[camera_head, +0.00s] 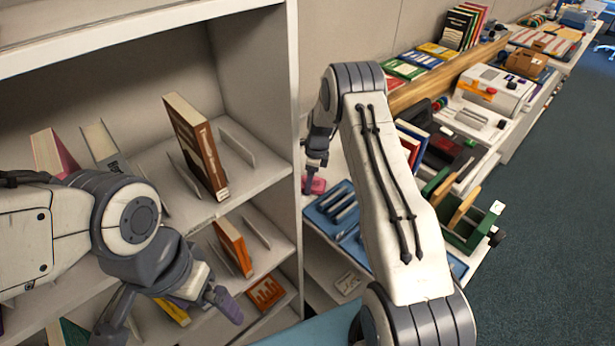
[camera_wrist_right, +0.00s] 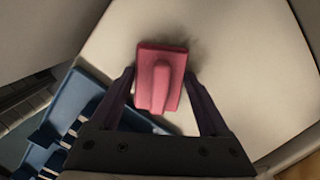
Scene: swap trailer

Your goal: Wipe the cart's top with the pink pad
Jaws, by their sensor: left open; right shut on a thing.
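The pink pad (camera_wrist_right: 170,60), a flat block with a raised grip, shows in the right wrist view against the cart's pale top (camera_wrist_right: 245,60). A dark grey smudge (camera_wrist_right: 200,52) shows on the top beside the pad. My right gripper (camera_wrist_right: 162,104) is shut on the pad, one finger at each side. In the head view the pad (camera_head: 316,185) is a small pink patch below my right gripper (camera_head: 311,182), partly hidden. My left gripper (camera_head: 168,318) is open and empty in front of the lower shelves.
A blue slotted tray (camera_head: 345,212) lies close to the pad. A pale bookcase (camera_head: 290,110) with upright books, one of them brown (camera_head: 197,145), fills the left. A long counter with a green rack (camera_head: 470,225) and a white machine (camera_head: 497,88) runs back right. Open floor (camera_head: 545,220) lies right.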

